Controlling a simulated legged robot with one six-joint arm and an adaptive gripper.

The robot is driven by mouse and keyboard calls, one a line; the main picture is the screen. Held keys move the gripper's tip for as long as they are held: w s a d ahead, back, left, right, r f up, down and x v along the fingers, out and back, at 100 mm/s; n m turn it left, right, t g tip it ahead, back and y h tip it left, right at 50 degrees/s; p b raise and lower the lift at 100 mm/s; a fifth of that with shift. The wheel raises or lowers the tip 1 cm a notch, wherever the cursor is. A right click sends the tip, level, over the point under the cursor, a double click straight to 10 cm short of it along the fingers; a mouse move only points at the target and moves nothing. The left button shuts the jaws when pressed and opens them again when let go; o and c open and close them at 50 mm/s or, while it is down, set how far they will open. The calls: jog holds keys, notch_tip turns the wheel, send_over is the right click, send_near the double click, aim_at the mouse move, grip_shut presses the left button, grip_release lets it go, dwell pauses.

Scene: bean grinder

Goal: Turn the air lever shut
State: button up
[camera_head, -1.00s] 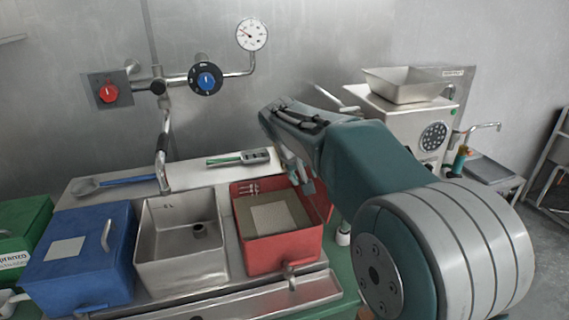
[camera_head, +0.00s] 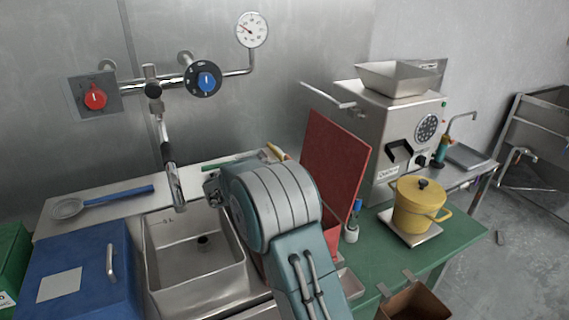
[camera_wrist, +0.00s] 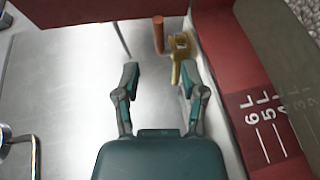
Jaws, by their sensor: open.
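On the wall in the head view are a red knob (camera_head: 95,96) on a square plate and a blue lever (camera_head: 207,81) on a round dark dial, both on metal pipework. No label tells me which one is the air lever. In the wrist view my gripper (camera_wrist: 159,72) is open and empty above a pale metal surface. A yellow lever-like piece (camera_wrist: 181,55) lies just beyond its right finger, beside a brown rod (camera_wrist: 158,34). The jaws seem apart from both. In the head view my arm hides the gripper.
A metal sink (camera_head: 190,265) and blue lidded box (camera_head: 70,265) stand below the pipework. An upright red panel (camera_head: 330,165), a grinder (camera_head: 375,115) and a yellow pot (camera_head: 418,205) are on the right. A pressure gauge (camera_head: 252,30) tops the pipe.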

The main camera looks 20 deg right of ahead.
jog(key=x, duration=0.9)
jog(key=shift+d, duration=0.1)
jog(key=shift+d+f, duration=0.1)
grip_shut()
